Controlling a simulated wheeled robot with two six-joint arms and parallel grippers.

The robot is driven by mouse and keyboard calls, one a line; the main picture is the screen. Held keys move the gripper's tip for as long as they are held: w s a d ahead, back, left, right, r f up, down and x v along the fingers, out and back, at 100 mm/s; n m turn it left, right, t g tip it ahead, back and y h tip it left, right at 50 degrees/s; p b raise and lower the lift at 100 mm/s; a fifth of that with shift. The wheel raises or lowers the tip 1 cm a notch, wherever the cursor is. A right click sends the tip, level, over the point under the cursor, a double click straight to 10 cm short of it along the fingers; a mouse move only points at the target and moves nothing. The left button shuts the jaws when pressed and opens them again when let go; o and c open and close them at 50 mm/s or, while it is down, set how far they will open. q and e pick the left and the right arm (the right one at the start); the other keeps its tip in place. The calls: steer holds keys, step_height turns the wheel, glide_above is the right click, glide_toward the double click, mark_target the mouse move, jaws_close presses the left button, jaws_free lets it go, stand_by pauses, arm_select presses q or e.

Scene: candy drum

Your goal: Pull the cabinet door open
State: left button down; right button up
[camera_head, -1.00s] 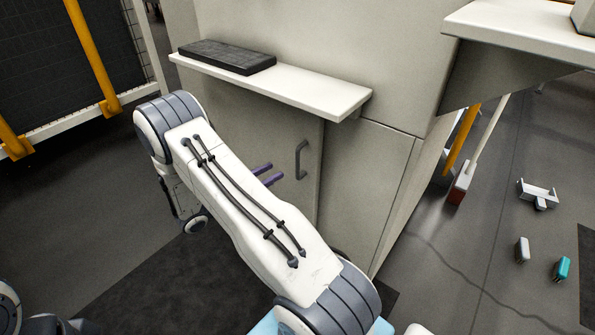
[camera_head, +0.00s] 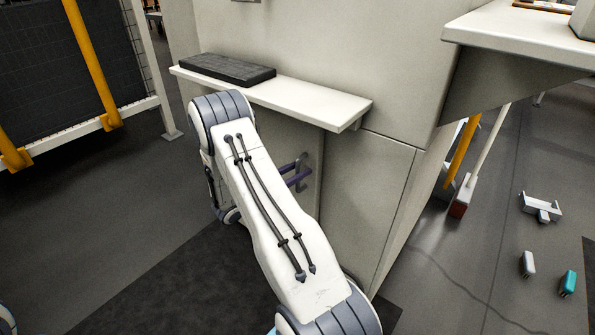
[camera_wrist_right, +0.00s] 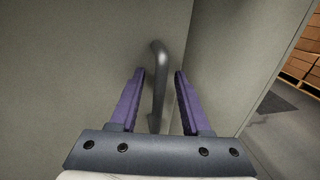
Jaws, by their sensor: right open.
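The grey cabinet door (camera_wrist_right: 80,60) fills the left of the right wrist view and looks closed. In the head view, my right arm hides much of it below the shelf. Its dark vertical bar handle (camera_wrist_right: 160,80) stands between the two purple fingers of my right gripper (camera_wrist_right: 158,85). The fingers are open, one on each side of the bar, with gaps visible. In the head view the right gripper (camera_head: 297,170) is at the handle, partly behind my forearm. My left gripper is not in view.
A white shelf (camera_head: 310,103) with a black keyboard-like slab (camera_head: 225,69) juts out above the door. A fixed grey panel (camera_head: 365,190) adjoins on the right. A yellow-railed rack (camera_head: 90,60) stands at left. Small items, including a teal one (camera_head: 568,283), lie on the right floor.

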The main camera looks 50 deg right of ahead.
jaws_close()
stand_by(1.3)
